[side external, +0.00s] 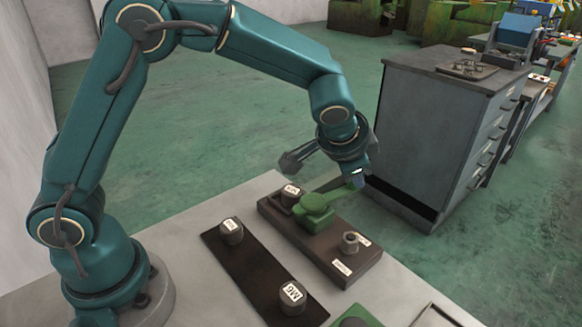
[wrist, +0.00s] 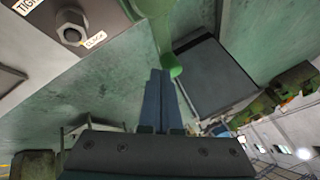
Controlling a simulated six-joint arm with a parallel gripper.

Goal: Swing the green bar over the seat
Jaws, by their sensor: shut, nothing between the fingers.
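In the wrist view the bar (wrist: 162,25) comes down from the top and ends in a rounded green tip (wrist: 174,69). My gripper (side external: 357,181) is at the bar's outer end; its blue fingers (wrist: 161,76) are together and empty, just left of that tip. Whether they touch it I cannot tell. A grey ring-shaped seat (side external: 350,242) with labels stands at the block's near end, also in the wrist view (wrist: 72,28); the bar is not over it.
A labelled dark cylinder (side external: 291,196) stands on the block's far end. A dark strip (side external: 262,272) with two labelled cylinders (side external: 231,230) lies to the left. A grey drawer cabinet (side external: 440,130) stands behind to the right.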

